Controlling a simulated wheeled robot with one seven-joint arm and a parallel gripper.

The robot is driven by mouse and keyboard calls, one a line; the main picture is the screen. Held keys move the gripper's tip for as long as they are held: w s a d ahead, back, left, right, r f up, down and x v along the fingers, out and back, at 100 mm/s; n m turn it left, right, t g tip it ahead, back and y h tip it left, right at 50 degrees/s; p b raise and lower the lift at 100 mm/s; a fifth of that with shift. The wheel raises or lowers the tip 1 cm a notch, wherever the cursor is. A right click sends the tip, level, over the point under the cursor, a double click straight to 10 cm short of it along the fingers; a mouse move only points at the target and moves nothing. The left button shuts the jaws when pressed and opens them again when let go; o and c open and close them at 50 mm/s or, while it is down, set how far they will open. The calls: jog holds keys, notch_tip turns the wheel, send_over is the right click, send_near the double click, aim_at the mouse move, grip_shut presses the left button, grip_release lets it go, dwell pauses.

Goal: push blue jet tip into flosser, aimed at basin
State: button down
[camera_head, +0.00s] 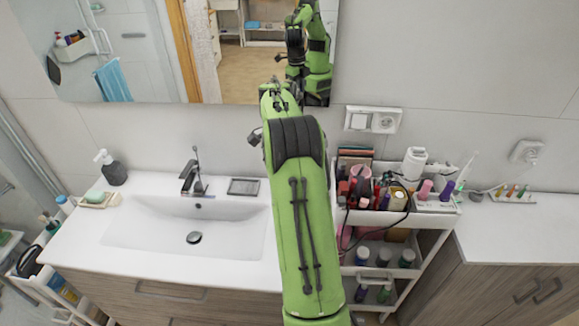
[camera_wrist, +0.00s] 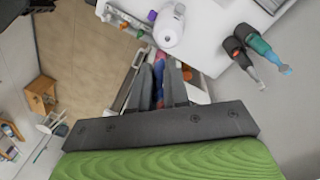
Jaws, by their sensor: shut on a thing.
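My gripper (camera_wrist: 160,66) shows in the wrist view, its two dark fingers close together. A thin, partly blue thing sits between them, consistent with the blue jet tip; the fingers hide most of it, and a pink and blue background makes its outline unclear. A thick white body, which looks like the flosser (camera_head: 414,162), stands at the back of the cart top. A white rounded body (camera_wrist: 170,26) beyond the fingertips in the wrist view looks like the same thing, apart from them. In the head view my arm hides my gripper.
The white basin (camera_head: 135,235) with its dark faucet (camera_head: 192,178) is left of my arm. The crowded cart (camera_head: 436,222) stands to the right. A small rack with several coloured tips (camera_head: 513,193) lies on the right counter (camera_head: 510,235), which is mostly clear.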

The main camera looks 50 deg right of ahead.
jog(key=shift+w+f+m+b, duration=0.25)
jog(key=shift+f+m+b, duration=0.05)
jog(key=shift+b, duration=0.05)
notch_tip(320, 180, down, 5)
jog(key=b, duration=0.4)
jog(key=shift+s+r, duration=0.1)
jog(key=shift+r, duration=0.05)
jog(key=shift+f+b, duration=0.35)
jog(key=shift+f, duration=0.15)
jog(key=shift+r, duration=0.1)
jog(key=shift+a+m, duration=0.1)
jog(key=shift+m, duration=0.4)
jog(key=shift+f, duration=0.45)
